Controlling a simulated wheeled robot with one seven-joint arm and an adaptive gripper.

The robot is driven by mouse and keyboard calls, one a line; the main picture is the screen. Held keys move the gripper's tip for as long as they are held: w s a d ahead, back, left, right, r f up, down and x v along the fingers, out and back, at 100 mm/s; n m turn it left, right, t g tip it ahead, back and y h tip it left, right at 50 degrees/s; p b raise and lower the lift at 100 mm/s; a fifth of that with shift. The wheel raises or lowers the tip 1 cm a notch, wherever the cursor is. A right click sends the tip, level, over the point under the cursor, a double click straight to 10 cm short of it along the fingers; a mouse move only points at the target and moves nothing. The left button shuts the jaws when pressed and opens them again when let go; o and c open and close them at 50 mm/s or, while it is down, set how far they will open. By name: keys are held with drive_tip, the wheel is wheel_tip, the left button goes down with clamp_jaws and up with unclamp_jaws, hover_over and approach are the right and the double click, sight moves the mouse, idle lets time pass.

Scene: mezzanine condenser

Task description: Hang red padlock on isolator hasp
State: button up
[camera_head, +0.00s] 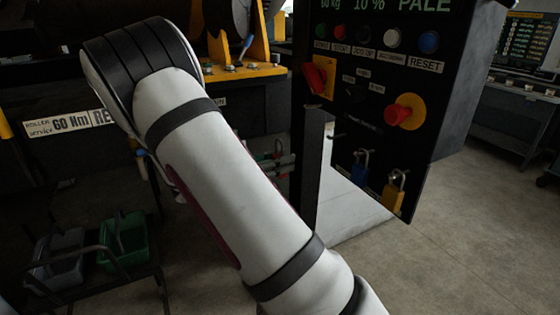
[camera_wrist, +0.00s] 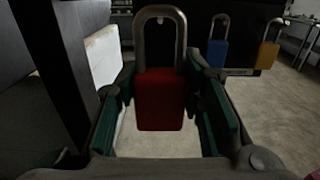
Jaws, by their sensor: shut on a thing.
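The red padlock (camera_wrist: 160,102) is upright in the middle of the wrist view, its grey shackle pointing up. My gripper (camera_wrist: 162,105) is shut on it, with dark green-edged fingers on either side of its body. In the head view, my arm hides most of the gripper area; small red and green bits show just right of the arm, too small to tell apart. A red rotary handle on a yellow plate (camera_head: 317,77), which looks like the isolator, is on the left of the black control panel (camera_head: 370,75). I cannot make out the hasp clearly.
A blue padlock (camera_head: 359,168) and a yellow padlock (camera_head: 393,192) hang low on the panel; the blue one (camera_wrist: 218,45) and yellow one (camera_wrist: 268,48) also show in the wrist view. A red knob on yellow (camera_head: 403,111) sticks out above. Floor to the right is clear.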

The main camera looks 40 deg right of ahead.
drive_tip(key=shift+r+p, duration=0.3)
drive_tip(key=shift+r, duration=0.3)
drive_tip(key=v, duration=0.7)
drive_tip(key=shift+a+r, duration=0.2)
drive_tip(key=shift+a, duration=0.05)
idle(0.4)
drive_tip(key=shift+w, duration=0.1)
idle(0.4)
